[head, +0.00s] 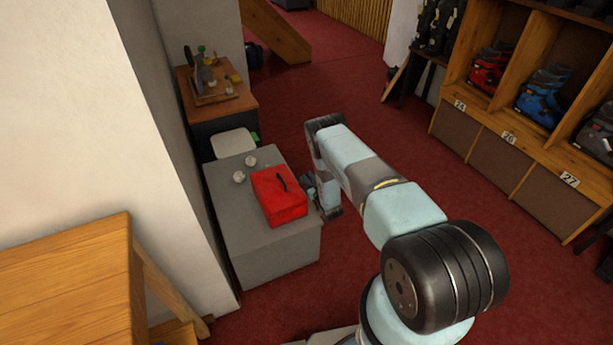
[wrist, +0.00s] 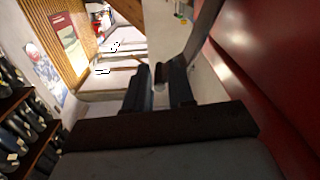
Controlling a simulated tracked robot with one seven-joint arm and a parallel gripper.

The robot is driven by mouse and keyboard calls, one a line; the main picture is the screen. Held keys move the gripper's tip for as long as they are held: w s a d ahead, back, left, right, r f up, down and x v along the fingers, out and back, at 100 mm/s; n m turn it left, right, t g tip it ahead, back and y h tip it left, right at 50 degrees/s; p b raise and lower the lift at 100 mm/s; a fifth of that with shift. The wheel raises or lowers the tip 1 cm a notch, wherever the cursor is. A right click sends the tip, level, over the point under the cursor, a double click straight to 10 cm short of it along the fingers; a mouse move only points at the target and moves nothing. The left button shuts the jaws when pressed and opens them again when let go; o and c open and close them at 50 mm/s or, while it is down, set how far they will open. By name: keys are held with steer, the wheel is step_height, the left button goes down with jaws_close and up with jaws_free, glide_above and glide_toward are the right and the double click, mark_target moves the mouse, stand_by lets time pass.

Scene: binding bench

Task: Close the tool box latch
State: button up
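The red tool box (head: 279,196) sits on a grey bench top, its lid down and a dark handle (head: 282,183) on top. I cannot clearly make out its latch in either view. My gripper (head: 311,190) is low beside the box's right side in the head view, partly hidden by my own arm. In the wrist view, my gripper's two dark fingers (wrist: 160,88) stand apart with a narrow gap and no clear object between them. The red box side (wrist: 268,55) fills the right of that view, close to the fingers. I cannot tell whether they touch it.
The grey bench (head: 235,222) has two small pale round objects (head: 244,169) behind the box. A wooden table with tools (head: 215,95) stands beyond. A wooden boot rack (head: 520,110) is at the right. Red carpet (head: 400,130) is open between. A wooden bench (head: 75,275) is front left.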

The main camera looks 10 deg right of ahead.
steer(key=v, duration=1)
steer(key=shift+s, duration=0.35)
steer(key=shift+d, duration=0.1)
